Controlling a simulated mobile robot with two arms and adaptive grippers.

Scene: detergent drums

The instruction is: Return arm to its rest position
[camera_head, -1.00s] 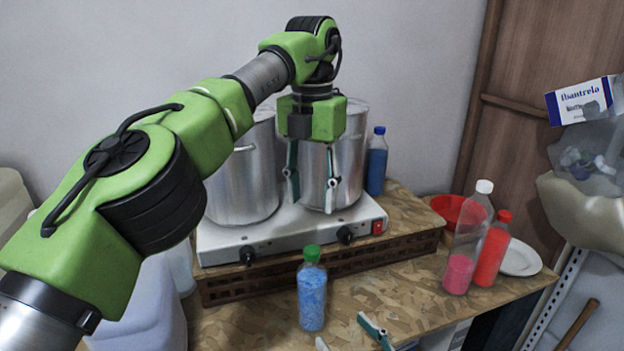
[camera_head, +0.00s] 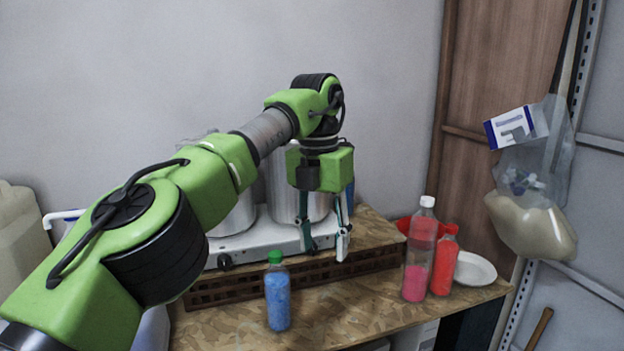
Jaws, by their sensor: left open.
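My left arm comes in from the left. Its green gripper (camera_head: 326,251) points down with its two fingers apart and nothing between them. It hangs in front of the metal pots (camera_head: 284,197) and the white hot plate (camera_head: 254,241), above the table's back part. Whether the fingertips touch anything below cannot be told. A blue bottle with a green cap (camera_head: 277,298) stands upright on the table, to the left of and nearer than the gripper. My right gripper is not in view.
A clear bottle with pink contents (camera_head: 415,262), a red bottle (camera_head: 443,264) and a white plate (camera_head: 474,268) are at the table's right. A red bowl (camera_head: 403,226) sits behind. Bags (camera_head: 532,215) hang at right. The table's front middle (camera_head: 350,315) is clear.

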